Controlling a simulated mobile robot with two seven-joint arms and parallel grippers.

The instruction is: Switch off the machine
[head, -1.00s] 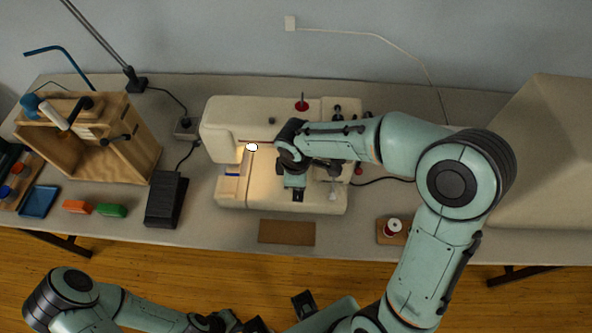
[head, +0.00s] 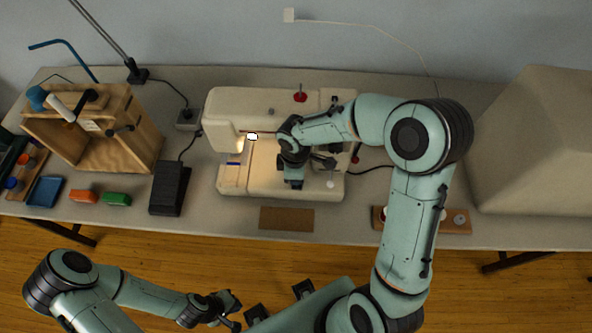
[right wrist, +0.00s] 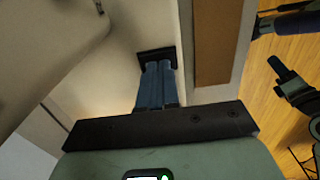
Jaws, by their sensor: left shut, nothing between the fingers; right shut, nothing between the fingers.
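The cream sewing machine (head: 225,105) stands on the table in the head view, its work lamp (head: 252,136) lit. It also fills much of the right wrist view (right wrist: 110,75). My right gripper (head: 293,184) is shut and empty, in front of the machine's body and over its bed. Its blue fingers (right wrist: 158,75) are together in the right wrist view. I cannot tell whether they touch the machine. My right arm hides much of the machine's right end, and I cannot make out a power switch. My left gripper (head: 230,308) is shut and empty, low in front of the table.
A black foot pedal (head: 170,188) and a wooden box (head: 145,130) stand left of the machine. A brown pad (head: 286,218) lies before it. A large beige cover (head: 535,140) fills the right end. A cable (head: 372,170) leaves the machine's right side.

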